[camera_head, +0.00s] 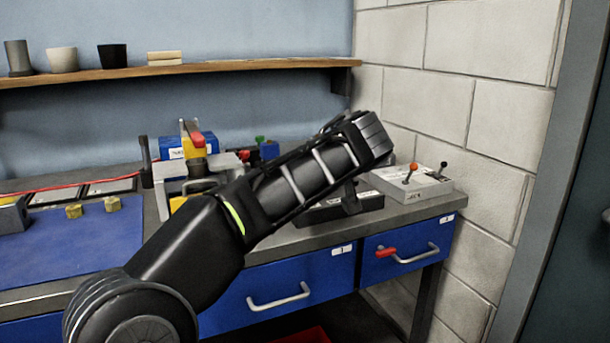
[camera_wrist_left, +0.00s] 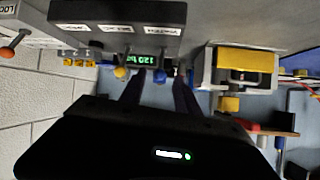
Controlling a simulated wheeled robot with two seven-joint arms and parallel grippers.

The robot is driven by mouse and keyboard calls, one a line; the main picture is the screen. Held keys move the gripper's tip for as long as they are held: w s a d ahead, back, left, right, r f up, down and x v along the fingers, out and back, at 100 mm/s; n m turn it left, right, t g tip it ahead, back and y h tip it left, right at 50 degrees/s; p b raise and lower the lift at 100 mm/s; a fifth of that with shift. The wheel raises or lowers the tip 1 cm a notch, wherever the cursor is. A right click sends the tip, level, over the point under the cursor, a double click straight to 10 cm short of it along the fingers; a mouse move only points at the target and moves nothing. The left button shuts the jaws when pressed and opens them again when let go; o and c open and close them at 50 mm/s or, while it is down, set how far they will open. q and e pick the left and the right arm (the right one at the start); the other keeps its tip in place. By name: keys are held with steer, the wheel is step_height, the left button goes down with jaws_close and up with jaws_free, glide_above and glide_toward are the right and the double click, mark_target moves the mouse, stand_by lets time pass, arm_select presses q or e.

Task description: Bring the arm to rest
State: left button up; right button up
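My left arm (camera_head: 190,245) comes in from the lower left of the head view and reaches up and right over the workbench. Its wrist end hangs above a dark box (camera_head: 345,207) near the bench's right part. The arm hides its own fingertips in the head view. In the left wrist view the left gripper (camera_wrist_left: 159,82) shows two dark fingers apart with nothing held between them. A small green-lit display (camera_wrist_left: 142,60) lies beyond the fingertips. My right gripper is not in view.
A grey box (camera_head: 412,183) with an orange-knobbed lever stands right of my wrist, near the block wall (camera_head: 495,110). A yellow and red clamp-like device (camera_head: 194,140) stands behind my arm. Blue drawers (camera_head: 272,281) are below. A wooden shelf (camera_head: 240,66) runs above.

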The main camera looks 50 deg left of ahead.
arm_select(q)
steer(key=shift+s+d+r, duration=0.15)
steer(key=shift+d, duration=0.1)
stand_by(0.5)
